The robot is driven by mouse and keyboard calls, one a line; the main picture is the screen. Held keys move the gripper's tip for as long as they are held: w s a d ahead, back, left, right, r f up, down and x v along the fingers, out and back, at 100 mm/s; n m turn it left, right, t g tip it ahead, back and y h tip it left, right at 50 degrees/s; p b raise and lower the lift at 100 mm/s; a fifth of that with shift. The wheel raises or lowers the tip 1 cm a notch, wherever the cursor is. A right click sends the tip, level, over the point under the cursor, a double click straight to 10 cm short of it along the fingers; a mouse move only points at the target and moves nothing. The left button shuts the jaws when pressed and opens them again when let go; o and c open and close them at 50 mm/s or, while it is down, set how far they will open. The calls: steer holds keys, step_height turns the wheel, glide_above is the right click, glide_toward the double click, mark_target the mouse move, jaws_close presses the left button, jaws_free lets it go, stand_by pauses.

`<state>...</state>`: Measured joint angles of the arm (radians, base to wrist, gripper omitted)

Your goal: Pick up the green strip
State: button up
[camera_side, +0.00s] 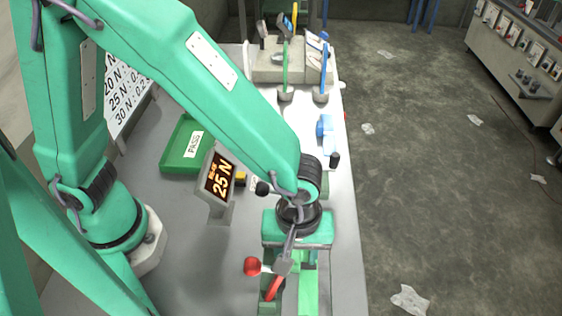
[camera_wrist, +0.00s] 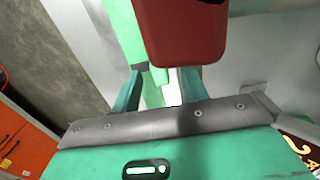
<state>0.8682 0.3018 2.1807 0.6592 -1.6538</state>
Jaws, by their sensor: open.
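A bright green strip (camera_side: 308,292) shows below my gripper at the front of the bench in the side view. In the wrist view the green strip (camera_wrist: 123,32) runs down from the top edge to between the two fingers. My gripper (camera_wrist: 158,86) is open, with one dark green finger on each side of the strip's lower part. I see no clear contact, and the depth between fingers and strip cannot be told. In the side view my gripper's green body hides much of the strip's upper end. A thin upright green piece (camera_side: 285,65) also stands far back on the bench.
A red block (camera_wrist: 183,35) stands close to the strip in the wrist view. A red ball knob (camera_side: 251,266) is beside my gripper. A blue upright piece (camera_side: 323,75) stands farther back.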

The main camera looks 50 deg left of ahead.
mark_target(296, 257)
jaws_close()
step_height(296, 257, up, 10)
stand_by(0.8)
stand_by(0.4)
